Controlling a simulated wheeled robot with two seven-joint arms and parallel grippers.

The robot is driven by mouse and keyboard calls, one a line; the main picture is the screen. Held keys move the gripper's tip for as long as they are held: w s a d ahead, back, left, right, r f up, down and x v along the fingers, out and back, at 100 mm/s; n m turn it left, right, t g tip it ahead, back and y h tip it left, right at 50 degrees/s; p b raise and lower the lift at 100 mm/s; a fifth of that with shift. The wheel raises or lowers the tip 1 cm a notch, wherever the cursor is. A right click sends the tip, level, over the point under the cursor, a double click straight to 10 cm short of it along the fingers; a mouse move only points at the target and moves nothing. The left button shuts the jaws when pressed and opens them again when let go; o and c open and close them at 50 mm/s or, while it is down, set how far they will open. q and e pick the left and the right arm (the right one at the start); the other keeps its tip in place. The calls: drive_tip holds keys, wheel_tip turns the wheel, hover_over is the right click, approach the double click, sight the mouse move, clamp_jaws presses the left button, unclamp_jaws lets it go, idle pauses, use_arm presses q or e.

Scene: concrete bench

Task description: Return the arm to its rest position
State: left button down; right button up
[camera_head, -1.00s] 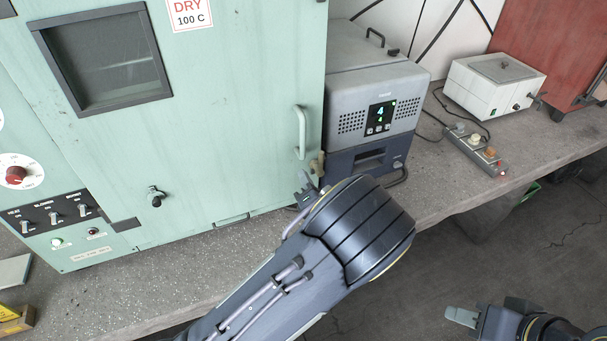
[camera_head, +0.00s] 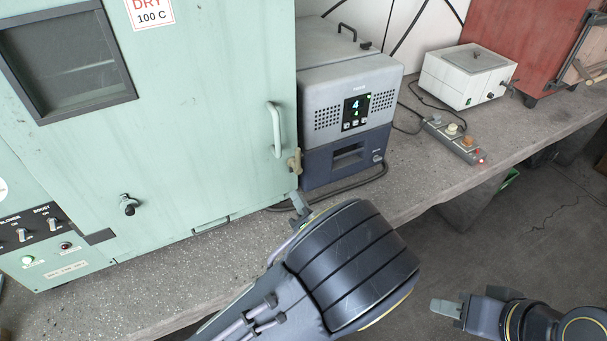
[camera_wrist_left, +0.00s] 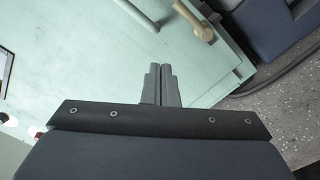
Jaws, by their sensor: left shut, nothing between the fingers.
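My left arm comes in from the bottom of the head view, its big dark wrist joint in front of the bench. My left gripper (camera_head: 299,203) is partly hidden behind that joint. It sits just below the brown latch (camera_head: 295,161) on the green oven's edge, apart from it in the picture. In the left wrist view the two fingers (camera_wrist_left: 160,78) are together with nothing between them, in front of the oven door. My right gripper (camera_head: 446,307) is at the lower right, over the floor. Its finger gap cannot be made out.
The green oven (camera_head: 200,110) has its door closed, with a pale handle (camera_head: 275,130). Beside it stand a grey unit (camera_head: 345,95) with a lit display, a white box (camera_head: 465,78) and a button strip (camera_head: 454,139). Bare bench (camera_head: 160,285) runs along the front.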

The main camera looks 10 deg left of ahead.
use_arm(q)
drive_tip(key=s+a+f+n+g+h, duration=0.1)
drive_tip(key=s+a+n+g, duration=0.6)
drive_tip(key=n, duration=0.3)
drive_tip(key=s+a+f+n+g+h, duration=0.1)
drive_tip(key=s+a+n+g, duration=0.4)
drive_tip(key=a+n+g, duration=0.35)
drive_tip(key=s+d+r+n+t+h, duration=0.1)
drive_tip(key=s+r+n+h, duration=0.3)
drive_tip(key=n, duration=0.8)
drive_tip(key=s+d+r+n+t+h, duration=0.1)
drive_tip(key=s+r+n+t+h, duration=0.3)
drive_tip(key=s+n+h, duration=0.3)
drive_tip(key=s+n, duration=0.1)
drive_tip(key=n, duration=0.3)
drive_tip(key=shift+s+r+n+h, duration=0.15)
drive_tip(key=shift+r+n+h, duration=0.05)
drive_tip(key=shift+n+h, duration=0.15)
drive_tip(key=shift+t, duration=0.25)
use_arm(e)
drive_tip(key=shift+c, duration=0.4)
